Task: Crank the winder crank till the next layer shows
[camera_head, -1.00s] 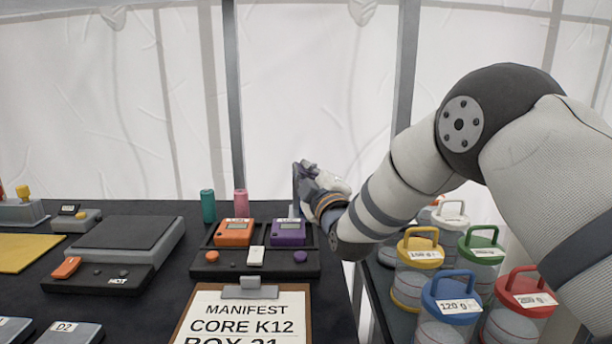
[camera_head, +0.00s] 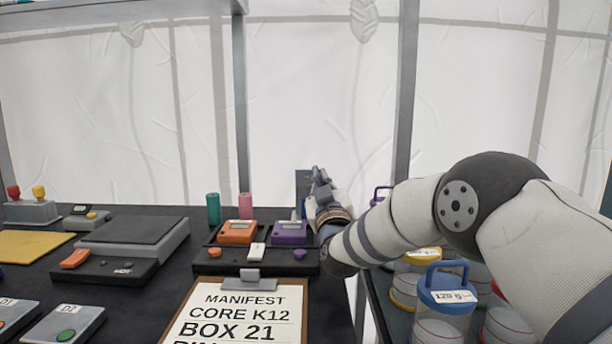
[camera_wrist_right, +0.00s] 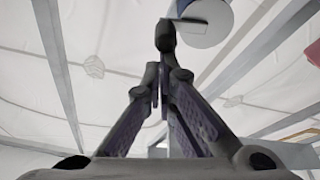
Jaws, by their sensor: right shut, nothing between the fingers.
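My right gripper (camera_head: 320,176) points up at the back edge of the dark table, right of the purple device. No winder crank can be made out clearly. My left gripper is not in view.
An orange device (camera_head: 237,232) and a purple device (camera_head: 289,232) sit in a dark tray, with a teal cylinder (camera_head: 213,208) and a pink cylinder (camera_head: 245,205) behind. A manifest clipboard (camera_head: 297,320) lies in front. Several lidded jars, one blue-lidded (camera_head: 447,288), stand at right.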

